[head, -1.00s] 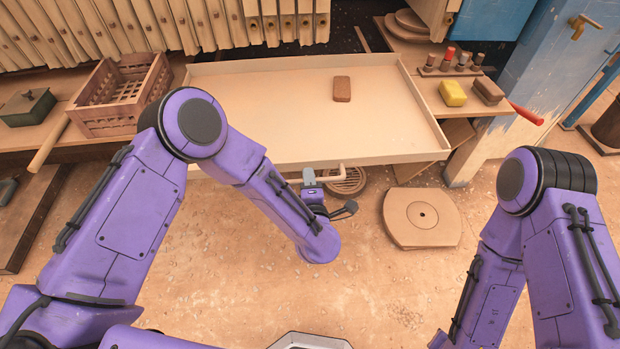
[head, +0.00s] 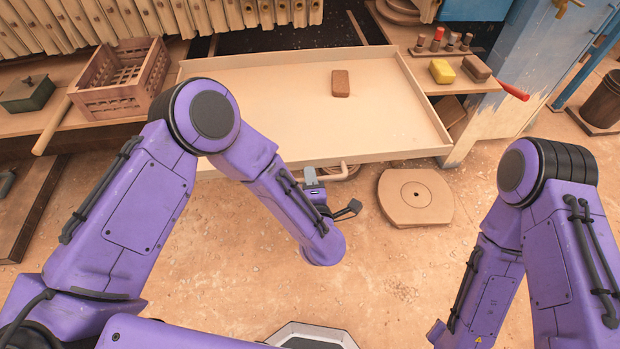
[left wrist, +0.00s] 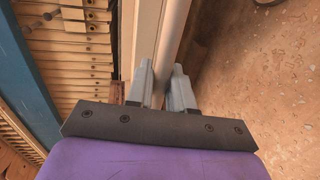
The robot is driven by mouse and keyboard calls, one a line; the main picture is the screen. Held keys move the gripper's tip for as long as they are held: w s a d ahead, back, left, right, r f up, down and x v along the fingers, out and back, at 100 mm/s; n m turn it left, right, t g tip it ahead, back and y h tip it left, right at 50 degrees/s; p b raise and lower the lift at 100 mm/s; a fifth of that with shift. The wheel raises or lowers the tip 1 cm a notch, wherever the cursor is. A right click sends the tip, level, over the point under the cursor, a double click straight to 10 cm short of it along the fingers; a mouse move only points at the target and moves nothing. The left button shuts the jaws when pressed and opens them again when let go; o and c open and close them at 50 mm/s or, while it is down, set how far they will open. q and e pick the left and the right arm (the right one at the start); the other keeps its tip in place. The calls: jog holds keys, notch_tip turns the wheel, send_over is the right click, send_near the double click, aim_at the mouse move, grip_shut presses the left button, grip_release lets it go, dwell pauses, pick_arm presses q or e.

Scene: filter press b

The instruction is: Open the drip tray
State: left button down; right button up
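The drip tray (head: 270,110) is a wide, shallow beige tray sticking out from under the filter press in the head view. A pale bar handle (head: 338,172) runs along its front. My left gripper (head: 311,180) is at this handle. In the left wrist view the handle (left wrist: 173,35) passes between the two grey fingers of my left gripper (left wrist: 164,88), which look closed around it. The exact contact is partly hidden. Of my right arm only links show in the head view; its gripper is out of view.
A brown block (head: 340,83) lies in the tray. A slatted crate (head: 120,80) and a green box (head: 27,93) are on the left bench. A yellow sponge (head: 441,71) is on the right bench. A round-ended slab (head: 416,197) lies on the floor. The floor in front is clear.

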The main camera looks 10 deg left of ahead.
pick_arm(q)
jog(key=c, duration=1.2)
grip_release()
jog(key=shift+o, duration=0.2)
jog(key=b+v, duration=0.1)
jog(key=v, duration=0.9)
jog(key=shift+s, duration=0.3)
jog(key=shift+d, duration=0.15)
jog(key=s+a+f+m+g+h, duration=0.2)
jog(key=a+f+m, duration=0.1)
jog(key=f+m, duration=0.3)
jog(key=s+a+f+m+g+h, duration=0.1)
jog(key=a+f+m+g+h, duration=0.15)
jog(key=f+m, duration=0.35)
jog(key=s+a+f+m+g+y, duration=0.1)
jog(key=s+a+f+g+y, duration=0.1)
jog(key=s+a, duration=0.6)
jog(key=s+a+f+m+g+y, duration=0.1)
jog(key=s+a+f+g, duration=0.4)
jog(key=a, duration=0.7)
jog(key=s, duration=0.2)
jog(key=shift+s+a+y, duration=0.3)
jog(key=shift+s+y, duration=0.05)
jog(key=shift+s, duration=0.05)
